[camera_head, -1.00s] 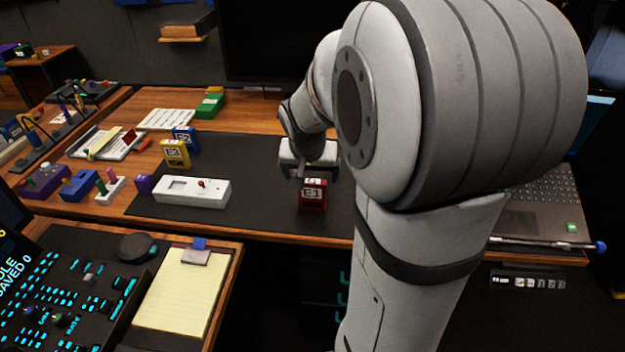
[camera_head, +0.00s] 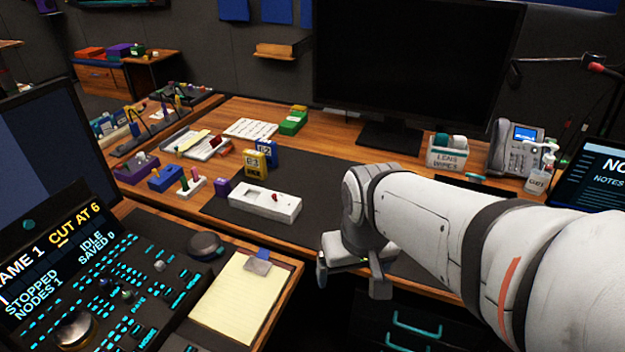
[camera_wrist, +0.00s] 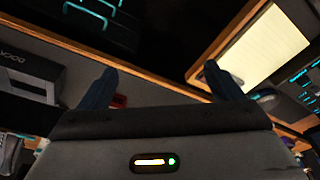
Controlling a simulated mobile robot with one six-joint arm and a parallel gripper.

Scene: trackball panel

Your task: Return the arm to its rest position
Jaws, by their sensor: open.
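My gripper (camera_head: 350,284) hangs in front of the desk's front edge, right of the yellow notepad, in the head view. Its two fingers are apart with nothing between them. My arm reaches in from the right side, bent at the wrist. In the wrist view my gripper (camera_wrist: 160,85) shows two dark, spread fingers. A small reddish patch shows beside the left finger; I cannot tell what it is. The red box is not visible in the head view now.
A white panel with a red stick (camera_head: 265,202) lies on the dark mat. The yellow notepad (camera_head: 238,300) and black console (camera_head: 130,290) are at the lower left. A monitor (camera_head: 415,75), phone (camera_head: 516,148) and wipes box (camera_head: 446,155) stand behind. Teal-handled drawers (camera_head: 415,325) are below.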

